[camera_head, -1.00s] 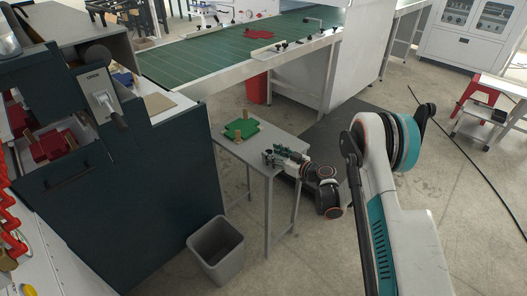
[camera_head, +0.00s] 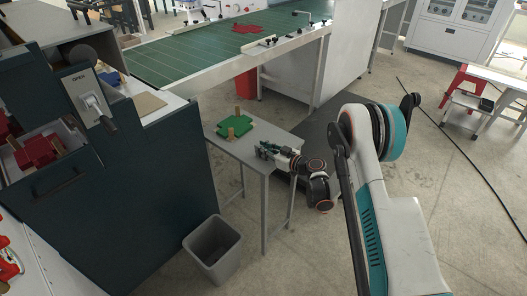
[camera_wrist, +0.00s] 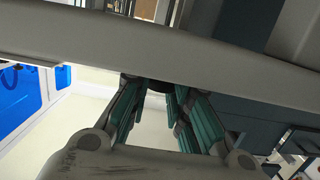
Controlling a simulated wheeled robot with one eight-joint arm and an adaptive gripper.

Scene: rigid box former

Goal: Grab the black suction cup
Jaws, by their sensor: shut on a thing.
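My gripper (camera_head: 268,151) is at the right corner of the small grey table (camera_head: 273,131), its fingers pointing left over the table edge. In the wrist view, the two green-padded finger sets of my gripper (camera_wrist: 158,92) converge on a small dark thing (camera_wrist: 153,85) between their tips. It looks like the black suction cup, but only a little of it shows. A wide grey bar across the wrist view hides what lies beyond. In the head view I cannot make out the suction cup; the fingers cover that spot.
A green piece (camera_head: 234,129) with tan blocks lies on the small table to the left of my gripper. A grey bin (camera_head: 213,247) stands on the floor in front. A dark cabinet (camera_head: 150,190) stands to the left, and a green conveyor (camera_head: 205,48) runs behind.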

